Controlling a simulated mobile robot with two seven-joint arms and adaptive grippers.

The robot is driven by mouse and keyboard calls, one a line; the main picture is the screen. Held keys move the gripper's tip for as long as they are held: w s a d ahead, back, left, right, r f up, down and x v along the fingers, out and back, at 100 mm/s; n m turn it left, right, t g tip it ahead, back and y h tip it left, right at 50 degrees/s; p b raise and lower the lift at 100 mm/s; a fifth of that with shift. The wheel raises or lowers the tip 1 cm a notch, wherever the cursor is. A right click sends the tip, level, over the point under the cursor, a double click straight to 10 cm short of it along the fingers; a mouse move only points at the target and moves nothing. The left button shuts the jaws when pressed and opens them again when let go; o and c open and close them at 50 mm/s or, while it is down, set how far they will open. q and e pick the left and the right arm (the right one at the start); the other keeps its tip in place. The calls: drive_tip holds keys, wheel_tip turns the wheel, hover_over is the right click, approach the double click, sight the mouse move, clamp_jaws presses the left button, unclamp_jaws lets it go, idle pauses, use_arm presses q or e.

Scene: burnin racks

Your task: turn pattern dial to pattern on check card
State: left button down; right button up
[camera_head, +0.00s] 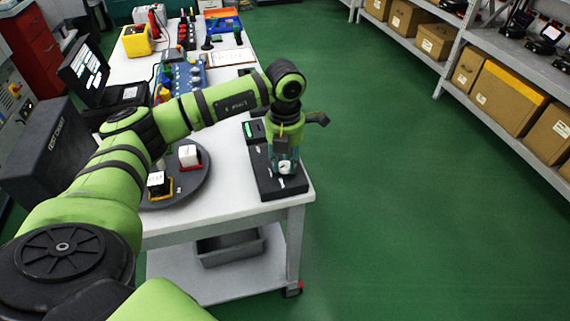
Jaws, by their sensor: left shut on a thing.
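My left arm comes in from the left and bends down over the near right end of the white table. My left gripper (285,167) points down at a dark box (264,188) and is shut on a small pale round part, which looks like the dial, on its top. The fingers cover much of this part, so its pointer and markings cannot be read. A small green-lit display (249,130) shows just behind the box. I cannot make out which item is the check card. My right gripper is not in view.
A dark round tray (201,187) with small white-topped blocks stands left of the box. A laptop (88,75), a blue device (190,75), a clipboard (232,57) and a yellow case (137,41) lie farther back. Green floor is clear right of the table; shelves with cartons (510,95) stand beyond.

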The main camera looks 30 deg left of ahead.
sight(285, 165)
use_arm(q)
drive_tip(key=m+b, duration=0.2)
drive_tip(key=m, duration=0.3)
drive_tip(key=shift+s+f, duration=0.1)
drive_tip(key=shift+m, duration=0.3)
idle(0.4)
drive_tip(key=c, duration=0.9)
unclamp_jaws()
drive_tip(key=shift+r, duration=0.25)
wheel_tip(285, 165, up, 12)
drive_tip(key=shift+f, duration=0.2)
